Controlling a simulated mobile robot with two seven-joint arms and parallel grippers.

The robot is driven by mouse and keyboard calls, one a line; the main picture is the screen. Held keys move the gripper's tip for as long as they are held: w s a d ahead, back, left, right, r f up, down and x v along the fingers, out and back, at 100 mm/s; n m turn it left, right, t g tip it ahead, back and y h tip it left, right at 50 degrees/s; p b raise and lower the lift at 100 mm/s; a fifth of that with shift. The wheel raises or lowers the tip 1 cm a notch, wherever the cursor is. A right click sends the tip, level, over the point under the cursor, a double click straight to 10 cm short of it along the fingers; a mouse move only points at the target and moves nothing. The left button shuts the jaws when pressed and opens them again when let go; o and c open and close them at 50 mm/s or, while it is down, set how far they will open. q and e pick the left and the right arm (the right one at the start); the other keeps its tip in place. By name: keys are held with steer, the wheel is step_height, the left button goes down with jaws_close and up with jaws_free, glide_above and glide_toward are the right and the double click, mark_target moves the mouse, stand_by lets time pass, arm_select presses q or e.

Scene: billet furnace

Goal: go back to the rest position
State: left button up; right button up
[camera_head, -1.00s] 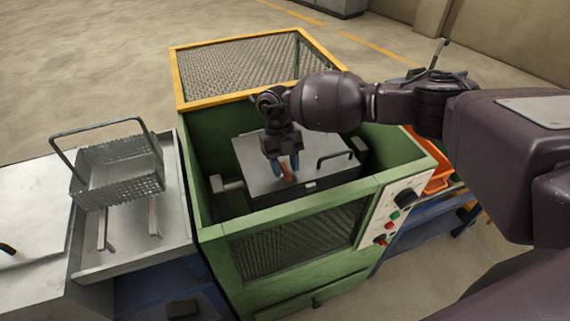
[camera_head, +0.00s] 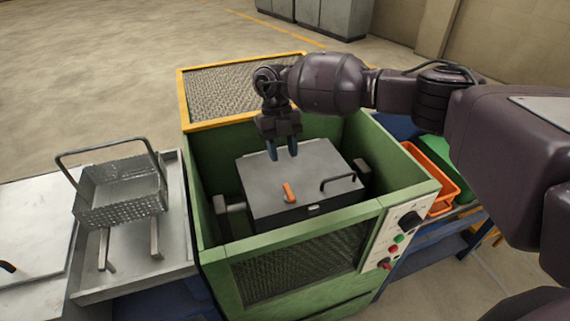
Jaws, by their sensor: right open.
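My right gripper (camera_head: 283,150) is open and empty. It points down above the back left part of a grey box lid (camera_head: 300,180) inside the green furnace housing (camera_head: 315,242). The lid lies shut, with an orange handle (camera_head: 289,193) near its front and a dark bar handle (camera_head: 338,182) at its right. The fingertips are apart from the orange handle, higher and behind it. My right arm reaches in from the right edge. My left gripper is not in view.
A yellow-framed mesh guard (camera_head: 235,95) stands at the housing's back. A wire basket (camera_head: 120,190) rests on a metal tray (camera_head: 135,250) at left. Orange (camera_head: 432,175) and green (camera_head: 432,148) bins stand at right, beside the control panel (camera_head: 398,235). Open floor lies behind.

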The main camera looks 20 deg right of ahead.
steer(key=shift+w+r, duration=0.15)
steer(key=shift+r, duration=0.2)
